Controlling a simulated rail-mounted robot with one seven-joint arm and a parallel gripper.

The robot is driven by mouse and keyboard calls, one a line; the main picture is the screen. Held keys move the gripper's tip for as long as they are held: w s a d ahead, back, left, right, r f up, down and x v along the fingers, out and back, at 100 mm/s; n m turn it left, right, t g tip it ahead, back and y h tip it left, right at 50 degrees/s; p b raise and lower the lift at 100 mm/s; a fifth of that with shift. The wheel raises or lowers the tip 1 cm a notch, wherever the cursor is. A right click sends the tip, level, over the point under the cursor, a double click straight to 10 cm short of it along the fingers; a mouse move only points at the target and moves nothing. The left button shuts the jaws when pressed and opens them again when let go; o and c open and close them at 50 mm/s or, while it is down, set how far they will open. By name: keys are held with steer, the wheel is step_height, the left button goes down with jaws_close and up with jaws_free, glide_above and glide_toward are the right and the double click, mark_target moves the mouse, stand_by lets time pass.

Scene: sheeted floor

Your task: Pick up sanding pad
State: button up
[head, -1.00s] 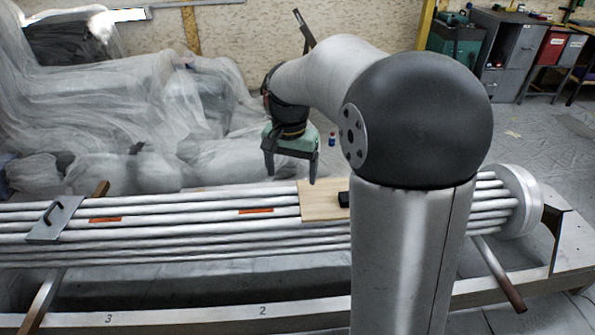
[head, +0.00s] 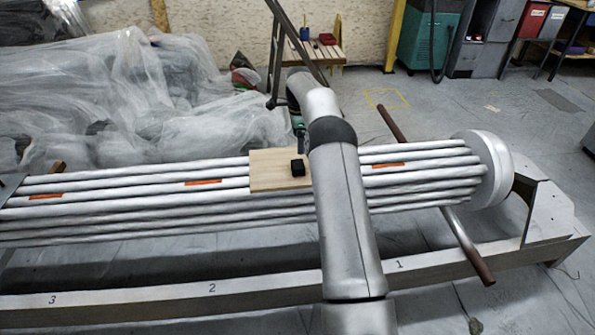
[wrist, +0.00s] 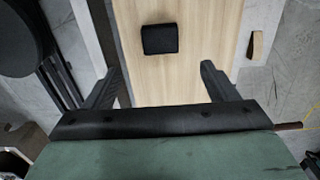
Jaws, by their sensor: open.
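The sanding pad appears to be the small black block (head: 297,168) lying on a light wooden board (head: 265,175). In the wrist view the black block (wrist: 160,39) lies on the board (wrist: 190,85), beyond the fingertips and between their lines. My gripper (wrist: 161,70) is open and empty, with one finger on each side and a gap to the block. In the head view my gripper is mostly hidden behind my arm, near the board's far edge.
The board rests across a bundle of long silver-wrapped pipes (head: 130,203) with orange marks. A round end cap (head: 485,170) closes the bundle at right. A numbered beam (head: 150,296) runs in front. Sheeted heaps (head: 110,95) and a trestle (head: 278,55) stand behind.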

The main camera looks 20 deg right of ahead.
mark_target(298, 164)
step_height(298, 164, down, 12)
steer(key=shift+a+r+b, duration=0.1)
steer(key=shift+a+b, duration=0.05)
steer(key=shift+b, duration=0.65)
steer(key=c, duration=1.1)
